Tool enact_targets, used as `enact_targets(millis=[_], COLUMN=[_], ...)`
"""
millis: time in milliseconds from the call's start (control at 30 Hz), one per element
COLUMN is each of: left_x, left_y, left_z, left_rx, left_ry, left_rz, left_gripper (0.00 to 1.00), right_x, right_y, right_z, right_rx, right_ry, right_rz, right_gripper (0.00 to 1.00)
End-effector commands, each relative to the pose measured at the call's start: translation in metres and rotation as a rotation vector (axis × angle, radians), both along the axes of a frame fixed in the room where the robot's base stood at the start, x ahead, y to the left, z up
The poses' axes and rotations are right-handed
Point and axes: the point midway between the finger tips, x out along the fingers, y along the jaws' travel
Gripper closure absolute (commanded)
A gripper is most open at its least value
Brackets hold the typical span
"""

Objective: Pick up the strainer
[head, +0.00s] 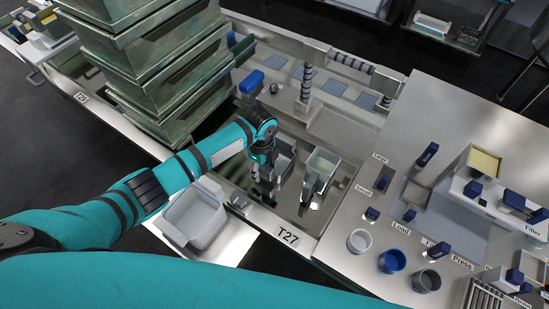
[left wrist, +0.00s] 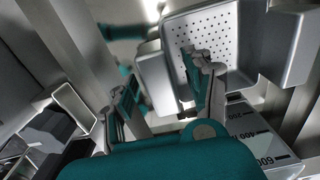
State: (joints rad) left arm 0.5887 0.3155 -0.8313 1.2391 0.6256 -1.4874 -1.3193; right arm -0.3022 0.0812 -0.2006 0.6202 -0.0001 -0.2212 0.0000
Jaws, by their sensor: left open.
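The strainer (left wrist: 215,40), a pale grey box with rows of small holes, shows in the left wrist view at the upper right. My left gripper (left wrist: 160,98) is open, and one of its fingers overlaps the strainer in that view. I cannot tell whether they touch. In the head view my left gripper (head: 262,178) points down into the steel basin, beside a grey container (head: 286,158) partly hidden by my arm; this looks like the strainer. My right gripper is not in view.
A second container (head: 323,163) stands just right in the basin marked T27. An empty grey tub (head: 194,218) sits left of it. Stacked green crates (head: 170,75) rise behind my arm. Cups (head: 360,241) and blue-topped controls crowd the right counter.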

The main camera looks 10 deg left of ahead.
Motion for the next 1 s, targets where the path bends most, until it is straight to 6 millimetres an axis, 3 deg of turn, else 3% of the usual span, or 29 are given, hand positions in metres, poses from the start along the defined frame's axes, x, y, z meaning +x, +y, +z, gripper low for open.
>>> enact_targets(millis=[200, 600, 1000], left_x=[0.0001, 0.0003, 0.0016], left_y=[-0.0001, -0.0001, -0.0004], left_z=[-0.0002, 0.0003, 0.0078], left_rx=[0.000, 0.000, -0.002], left_ry=[0.000, -0.001, -0.005], left_rz=[0.000, 0.000, 0.000], left_gripper=[0.49, 1.00, 1.00], right_x=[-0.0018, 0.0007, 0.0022], right_y=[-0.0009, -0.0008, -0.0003], right_z=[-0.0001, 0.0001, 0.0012], right_rx=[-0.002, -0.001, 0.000], right_ry=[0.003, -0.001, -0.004], right_rz=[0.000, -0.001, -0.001], right_gripper=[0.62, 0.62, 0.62])
